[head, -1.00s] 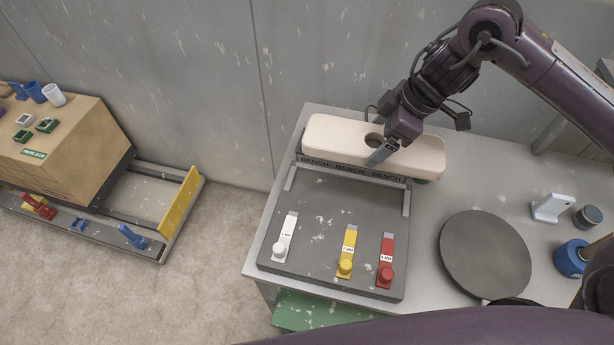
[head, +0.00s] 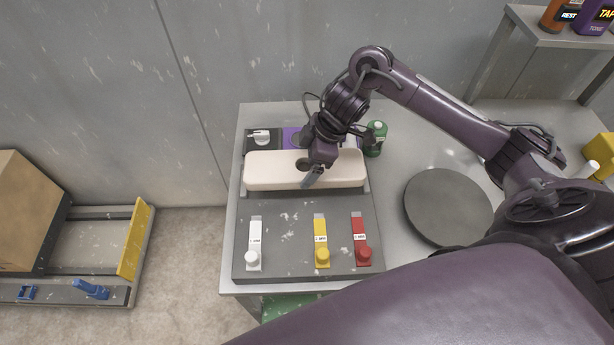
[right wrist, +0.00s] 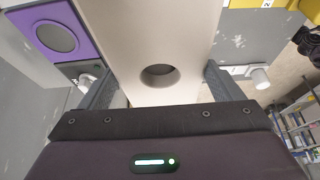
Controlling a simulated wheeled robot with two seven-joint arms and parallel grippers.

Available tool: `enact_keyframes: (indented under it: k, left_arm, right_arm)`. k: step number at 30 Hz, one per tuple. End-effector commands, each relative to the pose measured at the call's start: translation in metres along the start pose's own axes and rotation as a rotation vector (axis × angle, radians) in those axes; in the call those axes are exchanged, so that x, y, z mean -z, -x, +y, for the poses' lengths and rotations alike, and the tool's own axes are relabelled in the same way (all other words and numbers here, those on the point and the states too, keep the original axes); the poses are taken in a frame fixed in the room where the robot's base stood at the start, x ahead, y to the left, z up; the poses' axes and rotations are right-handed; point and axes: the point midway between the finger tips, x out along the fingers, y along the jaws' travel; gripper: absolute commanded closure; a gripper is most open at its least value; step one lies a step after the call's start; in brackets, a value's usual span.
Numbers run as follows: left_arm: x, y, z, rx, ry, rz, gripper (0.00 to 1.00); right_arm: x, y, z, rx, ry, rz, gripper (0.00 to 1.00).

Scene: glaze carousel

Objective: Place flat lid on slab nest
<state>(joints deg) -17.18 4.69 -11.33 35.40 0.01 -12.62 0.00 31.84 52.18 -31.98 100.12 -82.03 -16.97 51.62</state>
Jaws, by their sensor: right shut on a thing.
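The flat lid is a long cream slab (head: 262,172) with rounded ends and a round hole. In the head view it lies crosswise at the rear of the dark bench panel (head: 285,217). My right gripper (head: 312,178) is shut on the lid near its hole. In the right wrist view the lid (right wrist: 160,35) runs between the two fingers (right wrist: 162,88). I cannot tell whether the lid rests on anything or hangs above it. No slab nest can be made out for certain; the lid hides what is beneath it. My left gripper is out of view.
White (head: 254,240), yellow (head: 321,240) and red (head: 361,240) levers sit on the panel. Behind the lid are a dark tile with a white part (head: 260,136) and a purple tile (head: 291,138). A green jar (head: 376,138) and a grey disc (head: 447,207) stand right.

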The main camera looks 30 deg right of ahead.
Motion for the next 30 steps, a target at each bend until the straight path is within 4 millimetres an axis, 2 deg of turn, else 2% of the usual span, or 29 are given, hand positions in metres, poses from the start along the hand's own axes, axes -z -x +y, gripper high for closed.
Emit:
enact_keyframes:
  k: [8, 16, 29, 30]
  left_arm:
    - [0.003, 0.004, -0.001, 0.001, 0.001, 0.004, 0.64]
    - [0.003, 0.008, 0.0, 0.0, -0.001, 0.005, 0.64]
    - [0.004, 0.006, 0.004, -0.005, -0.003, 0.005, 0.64]
    - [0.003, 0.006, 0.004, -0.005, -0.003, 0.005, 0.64]
  right_arm:
    - [-0.007, -0.02, 0.001, -0.002, 0.0, 0.004, 0.63]
    - [-0.02, -0.051, 0.001, -0.003, -0.001, 0.004, 0.63]
    - [-0.022, -0.057, 0.001, -0.004, 0.001, 0.005, 0.63]
    - [-0.024, -0.058, 0.001, -0.001, 0.0, 0.001, 0.11]
